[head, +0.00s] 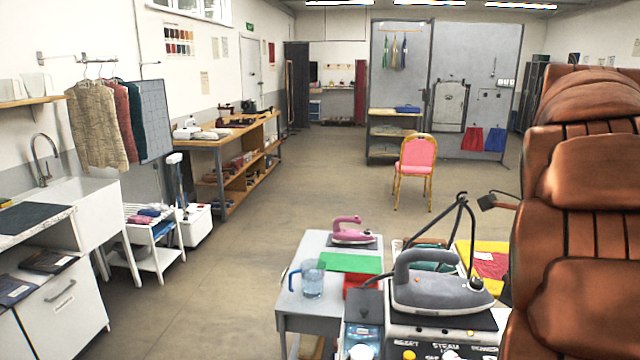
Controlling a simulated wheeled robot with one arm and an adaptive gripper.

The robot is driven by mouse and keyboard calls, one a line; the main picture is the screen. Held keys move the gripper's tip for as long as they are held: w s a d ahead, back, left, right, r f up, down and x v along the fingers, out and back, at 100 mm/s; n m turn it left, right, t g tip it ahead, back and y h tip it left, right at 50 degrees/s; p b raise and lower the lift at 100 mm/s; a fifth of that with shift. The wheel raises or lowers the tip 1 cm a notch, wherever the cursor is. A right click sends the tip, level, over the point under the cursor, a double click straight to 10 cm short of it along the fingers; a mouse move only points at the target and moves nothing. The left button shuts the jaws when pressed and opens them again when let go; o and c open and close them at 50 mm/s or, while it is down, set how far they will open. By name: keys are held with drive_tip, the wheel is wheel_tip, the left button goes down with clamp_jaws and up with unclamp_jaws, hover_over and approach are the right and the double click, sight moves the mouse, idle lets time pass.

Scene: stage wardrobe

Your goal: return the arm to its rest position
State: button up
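My gripper does not show in the head view, and I cannot make out any part of my arm for certain. The nearest work surface is a grey table (296,309) at the lower middle. A large grey steam iron (432,286) rests on a steam station (440,328) with buttons and labels at the front. Thin black bent rods (463,222) rise behind the iron.
A pink iron (351,231), a blue clear jug (312,279) and a green sheet (350,263) are on the table. A tall brown padded leather object (585,200) blocks the right side. A pink chair (416,157) stands beyond. Floor at left centre (215,270) is clear.

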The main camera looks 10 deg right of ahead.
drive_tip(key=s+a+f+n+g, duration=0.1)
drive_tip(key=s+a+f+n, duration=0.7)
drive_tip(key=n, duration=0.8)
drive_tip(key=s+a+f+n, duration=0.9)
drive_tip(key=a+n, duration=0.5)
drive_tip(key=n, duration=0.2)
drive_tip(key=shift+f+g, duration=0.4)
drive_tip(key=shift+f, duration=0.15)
